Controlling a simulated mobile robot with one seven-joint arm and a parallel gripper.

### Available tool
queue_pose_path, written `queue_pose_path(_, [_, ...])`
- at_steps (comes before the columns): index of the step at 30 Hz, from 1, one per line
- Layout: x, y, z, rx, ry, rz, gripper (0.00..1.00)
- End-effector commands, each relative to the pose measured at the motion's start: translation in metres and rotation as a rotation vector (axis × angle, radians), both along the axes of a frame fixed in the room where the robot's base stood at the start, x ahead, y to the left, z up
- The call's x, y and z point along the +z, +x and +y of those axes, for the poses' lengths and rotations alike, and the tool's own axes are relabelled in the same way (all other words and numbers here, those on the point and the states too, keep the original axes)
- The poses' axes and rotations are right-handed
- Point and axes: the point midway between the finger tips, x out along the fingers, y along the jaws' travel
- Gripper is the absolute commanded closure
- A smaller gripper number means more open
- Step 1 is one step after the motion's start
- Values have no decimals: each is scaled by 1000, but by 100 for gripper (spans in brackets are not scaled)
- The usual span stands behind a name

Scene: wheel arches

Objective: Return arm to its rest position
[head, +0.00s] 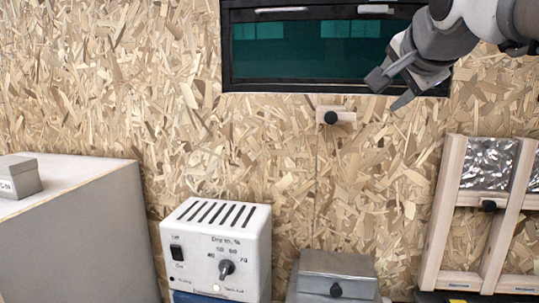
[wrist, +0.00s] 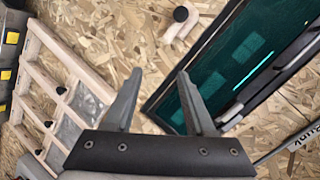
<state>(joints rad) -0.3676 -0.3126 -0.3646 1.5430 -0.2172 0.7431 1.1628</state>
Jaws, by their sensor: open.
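My gripper (head: 390,88) is at the upper right of the head view, in front of the dark-framed window (head: 300,52) near its lower right corner. Its two grey fingers are apart with nothing between them. In the wrist view my gripper (wrist: 160,80) also shows open and empty, its fingers spread over the chipboard wall. The window (wrist: 215,80) lies to the right there, tilted in the picture. My arm reaches in from the top right of the head view.
A wooden block with a black knob (head: 333,117) sits below the window. A wooden rack (head: 447,215) stands at right. A white dial box (head: 222,250) and a grey box (head: 337,268) are below. A grey case (head: 20,175) lies on a large pale box (head: 75,220) at left.

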Motion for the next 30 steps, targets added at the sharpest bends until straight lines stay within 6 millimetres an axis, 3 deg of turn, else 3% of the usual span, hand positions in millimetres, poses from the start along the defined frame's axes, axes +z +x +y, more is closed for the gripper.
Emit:
queue_pose_path(3, [-61, -32, 11, 114, -139, 131, 45])
queue_pose_path(12, [-210, -126, 47, 469, -495, 418, 45])
queue_pose_path(18, [-295, -187, 63, 692, -677, 564, 45])
queue_pose_path(21, [-321, -207, 66, 765, -727, 607, 45])
queue_pose_path(24, [-334, -217, 68, 805, -756, 628, 45])
queue_pose_path(30, [-339, -220, 69, 820, -764, 636, 45])
